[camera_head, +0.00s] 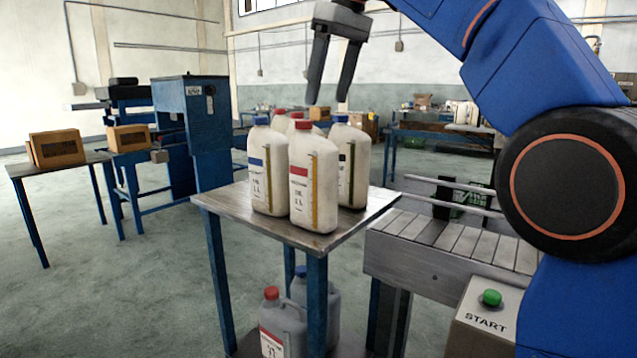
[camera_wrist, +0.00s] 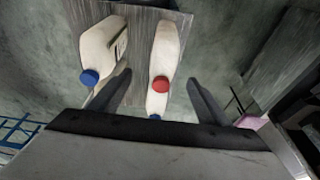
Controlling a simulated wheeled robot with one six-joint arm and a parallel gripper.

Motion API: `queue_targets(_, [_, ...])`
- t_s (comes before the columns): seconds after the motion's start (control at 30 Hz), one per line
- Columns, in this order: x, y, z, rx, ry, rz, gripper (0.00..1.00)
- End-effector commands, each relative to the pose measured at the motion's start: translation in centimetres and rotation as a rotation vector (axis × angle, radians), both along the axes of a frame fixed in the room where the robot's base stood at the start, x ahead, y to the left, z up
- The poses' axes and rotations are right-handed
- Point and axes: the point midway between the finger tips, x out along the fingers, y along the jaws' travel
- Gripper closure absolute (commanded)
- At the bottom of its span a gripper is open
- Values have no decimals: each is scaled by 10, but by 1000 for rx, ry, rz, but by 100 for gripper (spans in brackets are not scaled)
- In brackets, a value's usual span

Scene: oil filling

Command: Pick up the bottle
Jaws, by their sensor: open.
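Several white bottles stand upright, close together, on a small square table (camera_head: 232,203). The front bottle (camera_head: 313,185) has a red cap and a red label. To its left is a bottle (camera_head: 268,172) with a blue cap and label; another blue-capped bottle (camera_head: 350,160) stands behind on the right. Other red-capped bottles are mostly hidden behind. My gripper (camera_head: 328,101) is open and empty above the bottles, fingers pointing down. In the wrist view, a red-capped bottle (camera_wrist: 163,62) lies between my fingers (camera_wrist: 160,88) and a blue-capped bottle (camera_wrist: 98,48) is to the left.
Grey jugs (camera_head: 282,325) stand below the table top. A slatted conveyor (camera_head: 450,240) is close on the right, with a START button box (camera_head: 485,312) in front of it. Blue machinery (camera_head: 192,120) and a side table with cardboard boxes (camera_head: 57,148) stand at the left.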

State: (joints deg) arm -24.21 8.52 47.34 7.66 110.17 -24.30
Motion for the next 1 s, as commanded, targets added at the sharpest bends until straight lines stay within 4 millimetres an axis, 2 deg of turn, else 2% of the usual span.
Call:
queue_targets(0.17, [2,4,-18,-1,1,2,29])
queue_targets(0.7, [16,23,-103,0,1,1,29])
queue_targets(1.0, [18,28,-122,-1,2,1,29])
